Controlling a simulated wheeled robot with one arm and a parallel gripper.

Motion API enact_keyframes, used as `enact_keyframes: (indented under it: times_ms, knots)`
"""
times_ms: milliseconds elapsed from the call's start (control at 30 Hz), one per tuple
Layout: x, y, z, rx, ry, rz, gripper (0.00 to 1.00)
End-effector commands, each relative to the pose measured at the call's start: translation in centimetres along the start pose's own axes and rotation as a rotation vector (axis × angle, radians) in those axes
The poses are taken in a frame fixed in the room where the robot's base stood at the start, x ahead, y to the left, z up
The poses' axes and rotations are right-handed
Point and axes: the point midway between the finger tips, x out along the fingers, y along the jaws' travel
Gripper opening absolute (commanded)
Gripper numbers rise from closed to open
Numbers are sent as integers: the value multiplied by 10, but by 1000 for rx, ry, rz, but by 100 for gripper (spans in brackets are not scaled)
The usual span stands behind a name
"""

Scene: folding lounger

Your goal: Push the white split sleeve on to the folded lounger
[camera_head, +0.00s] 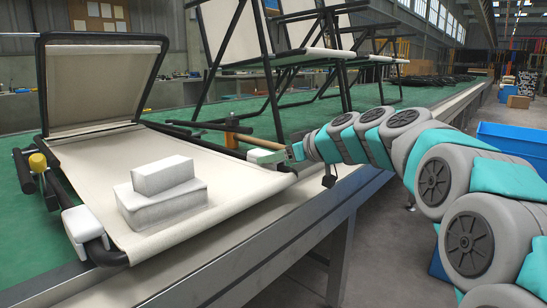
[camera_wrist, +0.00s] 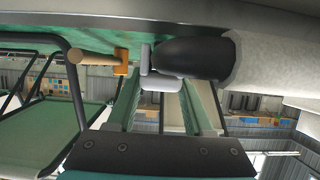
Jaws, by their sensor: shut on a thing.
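The lounger (camera_head: 175,160) has cream fabric on a black tube frame, one section lying flat and one raised at the back. My gripper (camera_wrist: 160,88) is at its right front corner, its two green fingers closed on the white split sleeve (camera_wrist: 160,84). In the wrist view the sleeve lies beside the rounded black tube end (camera_wrist: 195,60), overlapping it in the picture. I cannot tell if they touch or if the tube is inside. Another white fitting (camera_head: 82,224) sits at the left front corner.
Two pale stacked blocks (camera_head: 164,190) rest on the fabric. A wooden rod (camera_head: 262,142) with an orange-brown end (camera_head: 232,131) lies close to my gripper; it also shows in the wrist view (camera_wrist: 97,59). More loungers stand behind on the green bench (camera_head: 30,245). A blue bin (camera_head: 515,145) is right.

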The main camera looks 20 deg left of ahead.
Motion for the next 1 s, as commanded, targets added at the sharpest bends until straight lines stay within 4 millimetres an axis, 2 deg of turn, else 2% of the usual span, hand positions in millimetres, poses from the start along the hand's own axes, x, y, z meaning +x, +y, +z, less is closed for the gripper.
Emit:
enact_keyframes:
  times_ms: [300,333,600,867,1000]
  knots:
    - [0,0,1,0,-1,-1,0]
    - [0,0,1,0,-1,-1,55]
    - [0,0,0,0,-1,-1,85]
    - [0,0,0,0,0,0,87]
    - [-11,0,0,0,1,1,87]
